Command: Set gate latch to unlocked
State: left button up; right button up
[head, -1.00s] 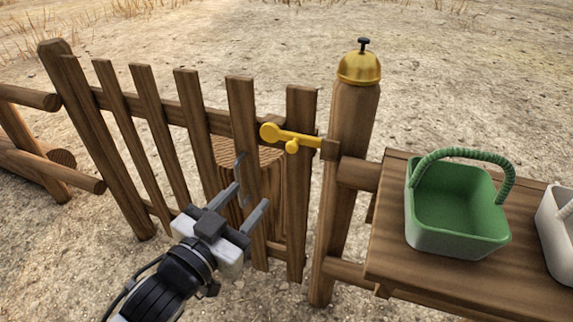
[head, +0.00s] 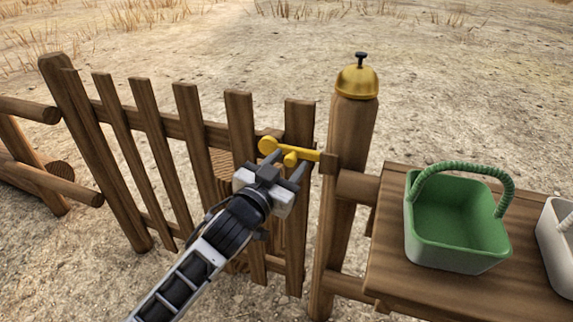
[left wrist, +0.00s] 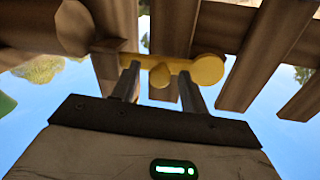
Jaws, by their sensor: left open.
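The yellow gate latch (head: 303,153) lies roughly level across the top of the wooden gate (head: 188,128), from a round end on the left to a bracket (head: 328,160) by the post on the right. A small yellow knob (head: 290,159) sticks out of its middle. My left gripper (head: 287,163) is open, its two fingers pointing at the latch near the knob. In the left wrist view the latch (left wrist: 203,69) shows just beyond the fingertips (left wrist: 160,72), with the knob between them. I cannot tell whether they touch it. My right gripper is not in view.
A gold bell (head: 357,80) sits on top of the gate post (head: 347,130). At the right, a wooden table (head: 385,262) bears a green-lined basket (head: 455,250) and part of a white container (head: 558,240). Log rails (head: 45,180) are at the left.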

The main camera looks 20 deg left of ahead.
pick_arm(q)
jog(key=shift+c, duration=0.5)
grip_shut()
